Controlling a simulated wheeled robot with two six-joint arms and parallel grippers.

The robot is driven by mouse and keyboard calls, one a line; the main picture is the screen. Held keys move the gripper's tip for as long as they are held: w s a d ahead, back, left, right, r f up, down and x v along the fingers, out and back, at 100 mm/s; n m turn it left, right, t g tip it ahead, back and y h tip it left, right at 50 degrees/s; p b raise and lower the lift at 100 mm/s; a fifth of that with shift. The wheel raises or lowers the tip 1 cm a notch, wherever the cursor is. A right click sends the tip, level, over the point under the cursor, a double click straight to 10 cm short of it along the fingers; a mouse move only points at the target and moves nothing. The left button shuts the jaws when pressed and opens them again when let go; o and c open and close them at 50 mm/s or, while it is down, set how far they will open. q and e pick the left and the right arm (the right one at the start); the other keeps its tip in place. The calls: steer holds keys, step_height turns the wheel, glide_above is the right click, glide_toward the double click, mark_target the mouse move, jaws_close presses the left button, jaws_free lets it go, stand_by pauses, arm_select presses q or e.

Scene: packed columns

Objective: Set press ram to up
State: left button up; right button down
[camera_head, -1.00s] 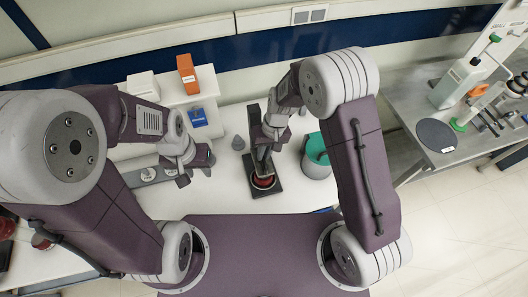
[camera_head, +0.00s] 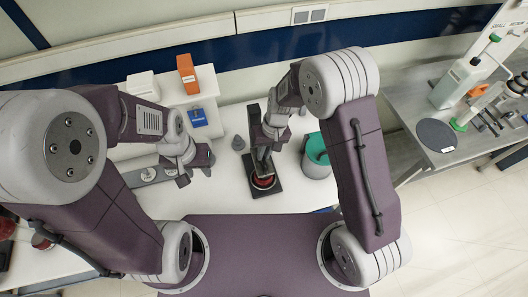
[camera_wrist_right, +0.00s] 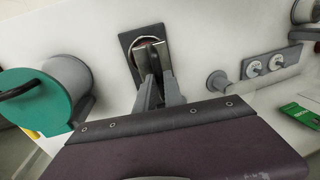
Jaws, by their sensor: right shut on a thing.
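The press shows in the head view as a dark base plate (camera_head: 277,190) with an upright post (camera_head: 254,115) behind and a round red part (camera_head: 264,182) on the plate. My right gripper (camera_head: 262,170) reaches down over the red part, its fingers shut on the press ram, which they mostly hide. In the right wrist view the fingers (camera_wrist_right: 154,62) are close together in front of the dark plate (camera_wrist_right: 128,42), with a round rim behind their tips. My left gripper (camera_head: 195,172) is left of the press, apart from it, and its fingers look spread and empty.
A grey pot with a teal lid (camera_head: 317,148) stands close right of the press. A small grey knob-shaped piece (camera_head: 238,143) stands to its left. A metal strip with round dials (camera_head: 150,174) lies near my left gripper. White blocks with an orange box (camera_head: 187,73) are behind.

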stand_by(0.3)
step_height(320, 180, up, 16)
steer(key=p, duration=1)
steer(key=shift+f, duration=0.15)
steer(key=shift+w, duration=0.1)
steer(key=c, duration=1.5)
jaws_free()
steer(key=shift+o, duration=0.2)
steer(key=shift+f, duration=0.1)
